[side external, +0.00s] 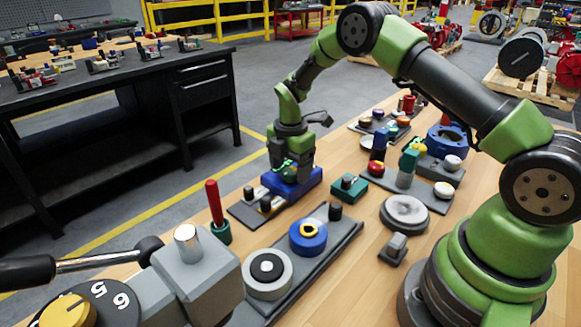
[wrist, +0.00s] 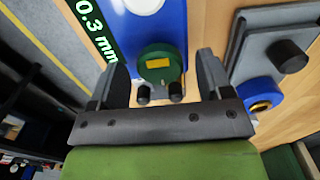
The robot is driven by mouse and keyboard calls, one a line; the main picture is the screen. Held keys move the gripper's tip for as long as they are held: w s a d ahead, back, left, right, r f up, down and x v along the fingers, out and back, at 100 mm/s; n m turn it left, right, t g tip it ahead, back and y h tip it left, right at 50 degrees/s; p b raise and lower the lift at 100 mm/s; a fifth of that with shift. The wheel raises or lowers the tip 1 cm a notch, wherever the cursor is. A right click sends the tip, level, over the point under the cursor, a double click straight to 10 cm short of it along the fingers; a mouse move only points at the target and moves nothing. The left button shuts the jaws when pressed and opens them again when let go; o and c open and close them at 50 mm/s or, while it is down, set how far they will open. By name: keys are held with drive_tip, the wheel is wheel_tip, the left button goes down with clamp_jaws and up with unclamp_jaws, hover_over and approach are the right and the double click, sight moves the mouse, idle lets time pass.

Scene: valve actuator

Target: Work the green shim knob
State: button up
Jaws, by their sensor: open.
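The green shim knob (wrist: 160,75), round with a yellow mark on its face, sits on a blue block (wrist: 172,30) in the wrist view. My gripper (wrist: 155,70) is open, with one dark finger on each side of the knob and gaps showing between. I cannot tell how far the fingertips are above or around it. In the side view my gripper (side external: 289,168) points down over the blue block (side external: 296,184). The knob is mostly hidden there by the gripper.
A "0.3 mm" label (wrist: 92,32) runs along the blue block's left side.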

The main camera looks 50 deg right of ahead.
drive_tip(key=shift+f, duration=0.15)
drive_tip(key=c, duration=0.9)
